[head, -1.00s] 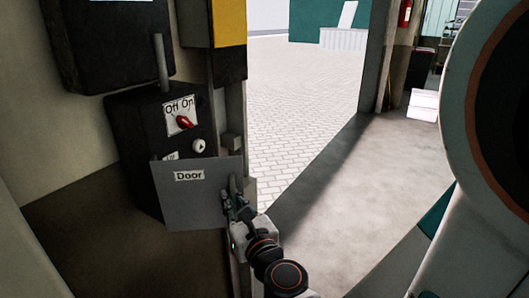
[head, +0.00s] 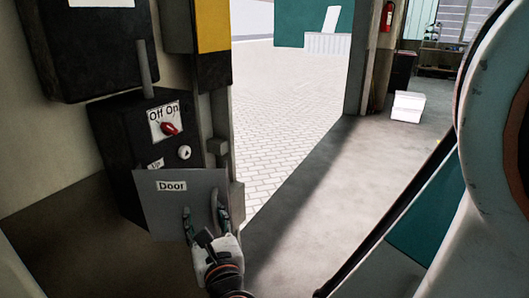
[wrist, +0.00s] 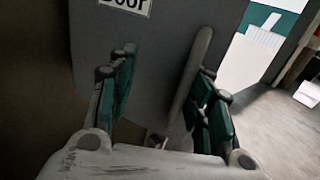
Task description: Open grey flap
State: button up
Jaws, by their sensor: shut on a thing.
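The grey flap (head: 160,208) carries a "Door" label and covers the lower front of a dark control box (head: 113,140) at left. Its upper edge stands away from the box front. My gripper (head: 205,212) is at the flap's lower right, shut on its upright bar handle (head: 214,205). In the wrist view, the flap (wrist: 150,60) fills the middle and the handle (wrist: 190,88) runs between my fingers (wrist: 165,105), close to the right one. Above the flap, the box shows a red Off/On switch (head: 169,128) and a white button (head: 184,152). Whatever lies behind the flap is hidden.
A post with a yellow band (head: 213,30) stands right of the box. A wide doorway opens onto bright paving (head: 285,110). A fire extinguisher (head: 387,16) hangs beyond.

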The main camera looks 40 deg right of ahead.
jog(key=s, duration=0.1)
jog(key=s+a, duration=0.1)
jog(key=shift+s+a+f+m+h, duration=0.2)
jog(key=shift+s+a+m+h, duration=0.1)
jog(key=shift+s+h, duration=0.1)
jog(key=shift+c, duration=0.8)
jog(key=shift+s+a+m+g+h, duration=0.25)
jog(key=shift+a+h, duration=0.1)
jog(key=shift+a, duration=0.15)
jog(key=shift+s+a+m+g+h, duration=0.25)
jog(key=shift+a+h, duration=0.1)
jog(key=shift+a, duration=0.15)
jog(key=c, duration=0.7)
jog(key=shift+a, duration=0.1)
jog(key=shift+s+a+m+g+h+b, duration=0.1)
jog(key=shift+a+m+g+h+b, duration=0.35)
jog(key=shift+a, duration=0.65)
jog(key=shift+a+m+g+h+b, duration=0.15)
jog(key=shift+a+m+h+b, duration=0.2)
jog(key=shift+a+h, duration=0.55)
jog(key=o, duration=1.7)
jog(key=shift+a+y, duration=0.15)
jog(key=shift+y, duration=0.1)
